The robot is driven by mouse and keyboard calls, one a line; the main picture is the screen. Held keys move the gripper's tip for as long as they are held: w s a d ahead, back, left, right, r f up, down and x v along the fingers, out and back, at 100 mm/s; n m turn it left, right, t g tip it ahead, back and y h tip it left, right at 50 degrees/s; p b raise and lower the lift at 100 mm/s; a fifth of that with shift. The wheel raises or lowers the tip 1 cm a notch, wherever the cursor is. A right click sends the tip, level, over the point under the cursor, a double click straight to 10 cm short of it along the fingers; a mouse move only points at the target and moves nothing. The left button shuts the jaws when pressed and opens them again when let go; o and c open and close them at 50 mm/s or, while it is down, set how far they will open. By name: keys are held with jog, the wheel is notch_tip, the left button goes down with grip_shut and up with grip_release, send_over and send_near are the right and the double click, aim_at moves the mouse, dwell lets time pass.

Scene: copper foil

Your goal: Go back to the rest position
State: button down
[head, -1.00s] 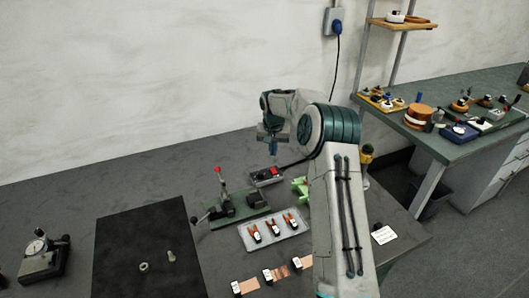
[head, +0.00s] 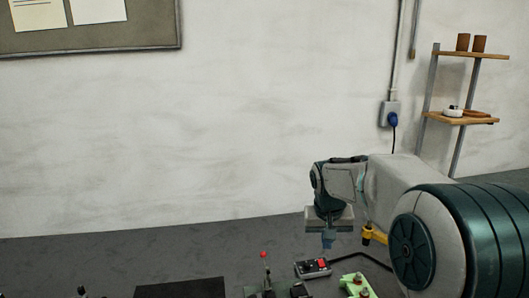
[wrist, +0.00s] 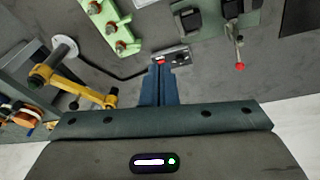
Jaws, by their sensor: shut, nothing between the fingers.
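My gripper (head: 328,240) hangs above the far part of the dark table at the right of the head view, pointing down. In the wrist view its blue fingers (wrist: 160,84) are together with nothing between them. A small grey box with a red button (head: 313,267) is on the table just below and left of my gripper. The same box (wrist: 172,56) shows beyond the fingertips in the wrist view. No contact between gripper and box can be made out.
A green block with studs (head: 357,284) and a fixture with a red-knobbed lever (head: 264,256) stand near. A yellow-armed stand (wrist: 70,80) is left in the wrist view. A black mat (head: 180,289) lies left. Wall shelves (head: 462,121) are at the right.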

jog(key=s+f+n+t+y, duration=0.1)
jog(key=s, duration=2.4)
jog(key=shift+s+a, duration=0.35)
jog(key=shift+a, duration=0.1)
jog(key=shift+a, duration=0.1)
